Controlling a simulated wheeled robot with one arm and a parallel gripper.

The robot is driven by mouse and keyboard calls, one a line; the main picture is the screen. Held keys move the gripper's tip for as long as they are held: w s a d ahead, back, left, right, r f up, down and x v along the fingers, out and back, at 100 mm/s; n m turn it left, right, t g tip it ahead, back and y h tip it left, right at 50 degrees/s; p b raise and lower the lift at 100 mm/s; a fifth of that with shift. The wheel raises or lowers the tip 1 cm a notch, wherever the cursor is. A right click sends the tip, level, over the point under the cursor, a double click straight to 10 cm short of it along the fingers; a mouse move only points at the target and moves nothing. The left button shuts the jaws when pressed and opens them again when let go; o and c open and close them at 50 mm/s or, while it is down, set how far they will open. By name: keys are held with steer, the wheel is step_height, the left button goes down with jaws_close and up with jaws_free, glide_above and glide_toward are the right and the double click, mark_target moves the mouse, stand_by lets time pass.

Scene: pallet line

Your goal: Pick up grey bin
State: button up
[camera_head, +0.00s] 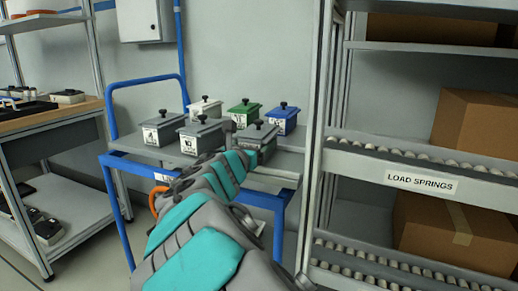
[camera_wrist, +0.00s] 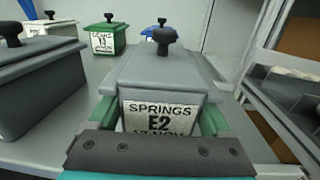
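A grey bin (camera_wrist: 163,85) with a grey lid and black knob fills the middle of the wrist view, its label reading "SPRINGS E2". It is the front right bin in the head view (camera_head: 257,136), on the blue-framed cart. My gripper (camera_wrist: 160,118) is at its front, with a green finger along each side under the lid rim. I cannot tell whether the fingers press on the walls. Two more grey bins, one at the front middle (camera_head: 201,138) and one at the left (camera_head: 163,129), stand on the cart.
A white bin (camera_head: 205,108), a green bin (camera_head: 244,112) and a blue bin (camera_head: 283,119) stand behind on the cart (camera_head: 138,153). A roller rack (camera_head: 350,147) labelled "LOAD SPRINGS" is close on the right. A workbench (camera_head: 52,122) stands at the left.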

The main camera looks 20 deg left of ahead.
jaws_close()
stand_by(0.4)
